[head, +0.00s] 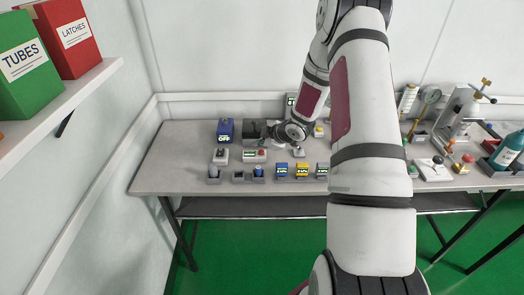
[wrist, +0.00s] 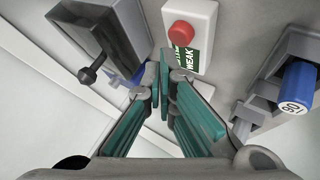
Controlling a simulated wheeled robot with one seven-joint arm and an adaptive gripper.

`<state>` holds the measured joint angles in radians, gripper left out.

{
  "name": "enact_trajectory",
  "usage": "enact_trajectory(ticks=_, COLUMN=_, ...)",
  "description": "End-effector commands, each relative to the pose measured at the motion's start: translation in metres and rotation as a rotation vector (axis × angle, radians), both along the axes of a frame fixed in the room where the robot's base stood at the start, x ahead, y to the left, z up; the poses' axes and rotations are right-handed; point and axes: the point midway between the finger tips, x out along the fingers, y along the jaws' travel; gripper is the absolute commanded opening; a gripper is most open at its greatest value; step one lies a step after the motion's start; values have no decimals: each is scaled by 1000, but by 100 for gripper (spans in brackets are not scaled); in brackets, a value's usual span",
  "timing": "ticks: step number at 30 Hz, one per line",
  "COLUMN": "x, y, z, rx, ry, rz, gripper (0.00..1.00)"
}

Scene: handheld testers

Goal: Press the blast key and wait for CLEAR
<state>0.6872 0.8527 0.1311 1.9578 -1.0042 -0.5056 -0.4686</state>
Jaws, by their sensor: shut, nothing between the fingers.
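A white box (wrist: 198,15) with a round red button (wrist: 181,33) stands just beyond my fingertips in the wrist view. Its green display (wrist: 187,57) shows the word WEAK, and a finger hides part of the display. In the head view the same kind of white box (head: 249,156) with a red button (head: 262,152) sits on the bench, left of my arm. My gripper (wrist: 164,78) is shut and empty, with its teal fingers close to the display side of the box. I cannot tell whether a fingertip touches it. No part is labelled blast in readable text.
A dark box with a black-knobbed lever (wrist: 92,73) is close on the left in the wrist view. A blue cylinder (wrist: 297,85) in a grey holder is on the right. Blue and yellow testers (head: 302,169) line the bench front. My arm hides the bench's middle.

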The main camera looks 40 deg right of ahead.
Motion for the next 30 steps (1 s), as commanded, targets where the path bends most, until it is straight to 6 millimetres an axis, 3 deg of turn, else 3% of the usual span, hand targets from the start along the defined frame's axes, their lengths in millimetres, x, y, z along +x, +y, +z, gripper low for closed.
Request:
enact_trajectory(ticks=10, x=0, y=0, z=3, rx=0, ry=0, rz=0, gripper=0)
enact_trajectory(ticks=24, x=-1, y=0, z=45, rx=0, ry=0, rz=0, gripper=0)
enact_trajectory(ticks=30, x=0, y=0, z=50, rx=-1, ry=0, rz=1, gripper=0)
